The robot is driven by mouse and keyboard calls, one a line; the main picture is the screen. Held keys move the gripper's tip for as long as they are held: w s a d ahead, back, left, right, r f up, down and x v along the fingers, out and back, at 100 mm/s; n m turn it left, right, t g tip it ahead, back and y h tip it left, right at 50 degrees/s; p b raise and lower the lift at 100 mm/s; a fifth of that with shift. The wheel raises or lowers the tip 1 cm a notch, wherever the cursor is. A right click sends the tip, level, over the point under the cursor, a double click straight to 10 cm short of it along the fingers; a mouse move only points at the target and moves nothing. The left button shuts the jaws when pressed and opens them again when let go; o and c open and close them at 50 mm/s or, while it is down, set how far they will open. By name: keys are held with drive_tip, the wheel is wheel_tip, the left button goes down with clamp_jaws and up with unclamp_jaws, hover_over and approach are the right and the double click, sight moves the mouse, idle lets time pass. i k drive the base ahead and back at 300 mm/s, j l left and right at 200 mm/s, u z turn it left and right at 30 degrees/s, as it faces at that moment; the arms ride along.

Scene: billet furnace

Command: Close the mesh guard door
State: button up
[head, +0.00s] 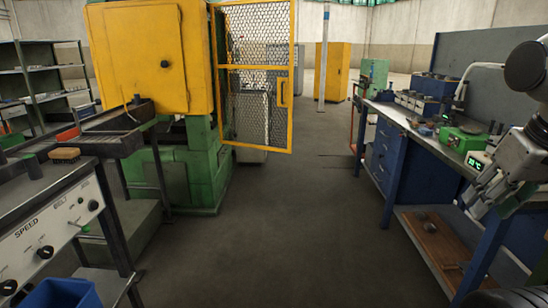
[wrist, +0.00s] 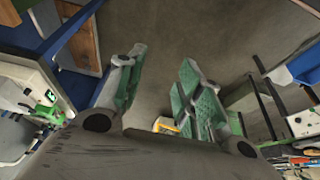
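The mesh guard door (head: 289,60) has a yellow frame with wire mesh and stands open, swung out to the right of the yellow and green machine (head: 150,57). Its left side is at the machine. A yellow handle (head: 284,93) sits on its right frame bar. My gripper (wrist: 160,88) is open and empty in the wrist view, its green-padded fingers spread over the floor. In the head view my arm is at the right edge by the workbench, well apart from the door. A small yellow patch shows between the fingers in the wrist view; I cannot tell what it is.
A blue workbench (head: 386,148) with tools on top runs along the right. A control panel (head: 58,232) and a blue bin (head: 62,294) stand at the front left. A yellow cabinet (head: 333,70) is behind. The floor (head: 285,220) between is clear.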

sight(285, 91)
drive_tip(key=i+u, duration=0.25)
drive_tip(key=i, duration=0.7)
drive_tip(key=i+l+u, duration=0.25)
drive_tip(key=i, duration=0.75)
drive_tip(key=j, duration=0.1)
